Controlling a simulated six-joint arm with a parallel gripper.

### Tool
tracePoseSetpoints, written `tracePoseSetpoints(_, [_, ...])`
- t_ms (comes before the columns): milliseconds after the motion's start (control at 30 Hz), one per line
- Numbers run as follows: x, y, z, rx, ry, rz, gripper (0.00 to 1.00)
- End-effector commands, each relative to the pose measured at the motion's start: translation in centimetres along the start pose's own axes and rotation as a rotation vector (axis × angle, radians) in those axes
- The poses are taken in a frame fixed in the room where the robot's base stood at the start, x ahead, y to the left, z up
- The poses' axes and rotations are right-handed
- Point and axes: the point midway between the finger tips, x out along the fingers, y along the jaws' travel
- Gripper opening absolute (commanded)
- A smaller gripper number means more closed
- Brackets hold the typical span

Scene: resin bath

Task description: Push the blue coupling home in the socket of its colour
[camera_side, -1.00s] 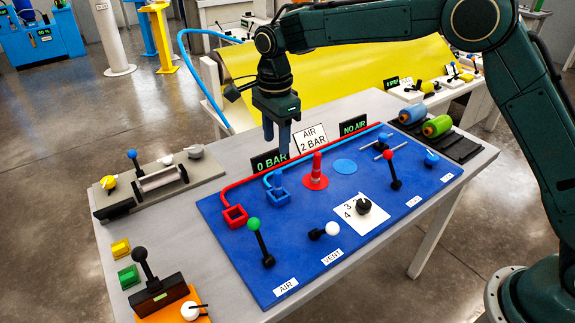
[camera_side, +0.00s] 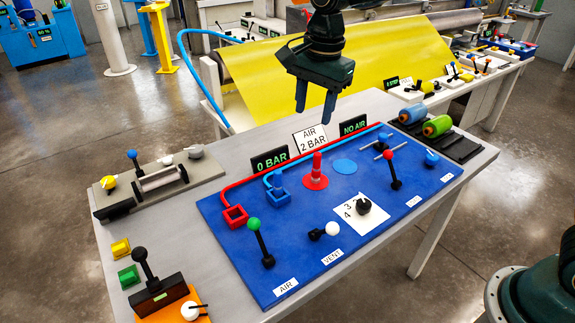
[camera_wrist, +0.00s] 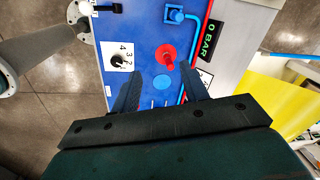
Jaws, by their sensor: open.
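The blue coupling (camera_side: 279,181) stands upright in the blue square socket (camera_side: 278,198) on the blue board. It also shows from above in the wrist view (camera_wrist: 175,14). I cannot tell how deep it sits. My gripper (camera_side: 314,112) is open and empty, raised above the board's back edge, well clear of the coupling. Its fingers also show in the wrist view (camera_wrist: 166,82), apart with nothing between them. The red coupling (camera_side: 316,168) stands on a red disc, and the red square socket (camera_side: 235,216) is empty. A blue disc (camera_side: 344,166) is bare.
Signs reading 0 BAR (camera_side: 270,161), AIR 2 BAR (camera_side: 309,139) and NO AIR (camera_side: 353,125) stand along the back. A green-knobbed lever (camera_side: 259,238), a white-knobbed lever (camera_side: 327,230) and a black dial (camera_side: 364,206) are on the front of the board. The air above is free.

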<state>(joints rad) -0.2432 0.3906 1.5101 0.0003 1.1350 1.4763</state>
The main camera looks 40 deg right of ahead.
Motion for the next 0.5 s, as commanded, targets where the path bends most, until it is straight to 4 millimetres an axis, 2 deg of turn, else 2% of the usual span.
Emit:
tracePoseSetpoints(33, [-1.2,1.1,-0.4,-0.037,0.003,-0.017,0.44])
tracePoseSetpoints(200, [-4.0,4.7,-1.3,-0.187,0.018,-0.062,0.44])
tracePoseSetpoints(500, [-7.6,11.6,-2.4,-0.450,0.068,-0.132,0.44])
